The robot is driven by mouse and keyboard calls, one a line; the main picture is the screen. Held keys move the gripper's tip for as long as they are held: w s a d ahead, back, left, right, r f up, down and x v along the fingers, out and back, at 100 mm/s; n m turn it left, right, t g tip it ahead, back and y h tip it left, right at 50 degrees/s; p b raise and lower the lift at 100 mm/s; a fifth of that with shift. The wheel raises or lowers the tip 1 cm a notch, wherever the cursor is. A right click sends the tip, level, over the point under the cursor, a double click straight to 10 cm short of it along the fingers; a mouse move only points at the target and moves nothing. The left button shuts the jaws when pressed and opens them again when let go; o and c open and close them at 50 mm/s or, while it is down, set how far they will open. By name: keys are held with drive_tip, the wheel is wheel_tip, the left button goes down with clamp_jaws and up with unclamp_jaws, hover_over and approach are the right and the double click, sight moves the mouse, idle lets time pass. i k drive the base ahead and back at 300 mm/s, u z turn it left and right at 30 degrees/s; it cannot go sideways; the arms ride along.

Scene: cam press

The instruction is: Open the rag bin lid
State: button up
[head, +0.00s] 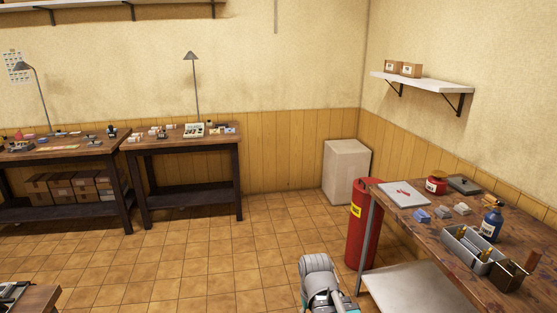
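No lid marked as the rag bin's can be made out for certain. A tall red cylinder (363,222) with a yellow label stands on the floor at the left end of the right-hand bench. A small red round container (436,185) with a pale label sits on that bench. I cannot tell which of the two is the rag bin, and no raised lid shows on either. A grey rounded part of my arm shows at the bottom, left of the bench; my gripper's fingers are not seen.
The right-hand bench (404,212) holds a blue bottle (491,224), a grey tool tray (467,249) and small parts. A pale box (346,171) stands in the corner. Two workbenches line the back wall. The tiled floor (240,260) is clear in the middle.

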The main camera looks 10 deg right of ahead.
sight(360, 183)
drive_tip(key=z, duration=0.2)
drive_tip(key=i, duration=0.8)
drive_tip(key=z, duration=0.45)
drive_tip(key=i, duration=0.8)
drive_tip(key=z, duration=0.2)
drive_tip(key=k, duration=0.65)
drive_tip(key=u, duration=0.6)
drive_tip(key=i, duration=1.5)
drive_tip(key=z, duration=0.1)
